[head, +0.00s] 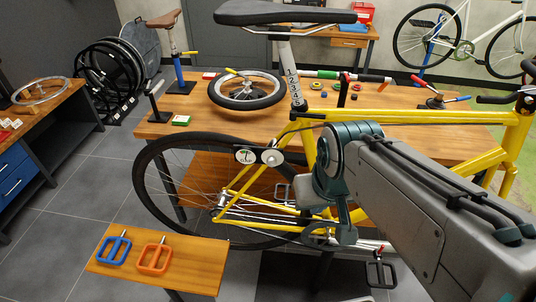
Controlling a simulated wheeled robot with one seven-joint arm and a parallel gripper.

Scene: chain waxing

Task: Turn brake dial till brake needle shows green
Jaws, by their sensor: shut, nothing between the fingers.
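The small round brake gauge (245,156) has a pale face with a dark needle and some green on it. It is too small to read where the needle points. The round grey brake dial (272,157) sits just right of the gauge, by the yellow bicycle's (296,176) rear frame, above the rear wheel. My arm comes in from the right and bends down in front of the frame. My gripper (342,234) is low near the crank, right of and below the dial, apart from it. Its fingers are hard to make out; it is shut and empty.
Behind the bicycle stands a workbench (180,104) with a loose wheel (247,90) and tools. Open floor (85,190) lies left of the rear wheel.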

